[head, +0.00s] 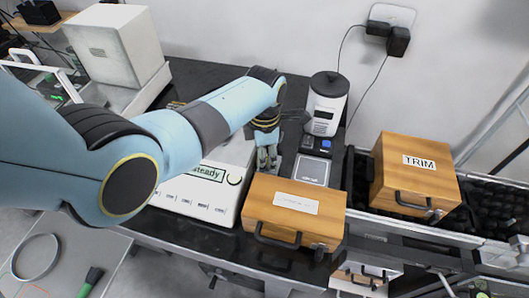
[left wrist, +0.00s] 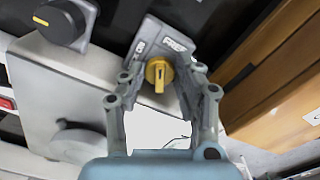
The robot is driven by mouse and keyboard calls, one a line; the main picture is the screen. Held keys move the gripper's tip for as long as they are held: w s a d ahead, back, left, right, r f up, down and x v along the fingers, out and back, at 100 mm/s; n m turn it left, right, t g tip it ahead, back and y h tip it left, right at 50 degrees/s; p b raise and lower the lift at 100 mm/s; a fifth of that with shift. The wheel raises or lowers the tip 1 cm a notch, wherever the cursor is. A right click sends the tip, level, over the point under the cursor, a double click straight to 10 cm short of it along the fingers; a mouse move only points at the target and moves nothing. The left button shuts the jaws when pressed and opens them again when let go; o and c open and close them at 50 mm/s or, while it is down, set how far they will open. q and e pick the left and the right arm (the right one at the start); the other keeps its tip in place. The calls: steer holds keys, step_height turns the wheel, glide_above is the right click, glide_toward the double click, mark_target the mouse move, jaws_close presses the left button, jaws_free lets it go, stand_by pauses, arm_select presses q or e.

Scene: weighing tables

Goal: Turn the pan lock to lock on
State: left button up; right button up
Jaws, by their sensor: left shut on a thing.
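The pan lock is a yellow knob (left wrist: 158,76) on a small grey plate (left wrist: 160,42) at the edge of a light-coloured balance, in the left wrist view. The plate has small labels; one seems to read FREE, the other is too small to read surely. The knob's ridge runs nearly straight up and down in that view. My left gripper (left wrist: 163,82) has its two fingers on either side of the knob and is shut on it. In the head view the left gripper (head: 267,158) reaches down beside the balance (head: 190,205) and hides the knob. My right gripper is not in view.
A wooden box (head: 290,215) stands close to the right of the balance. A TRIM box (head: 412,175) sits farther right. A white-and-black device (head: 325,105) stands behind. A black dial (left wrist: 62,22) is near the plate.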

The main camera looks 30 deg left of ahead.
arm_select(q)
steer(key=shift+n, duration=0.3)
steer(key=o, duration=1.1)
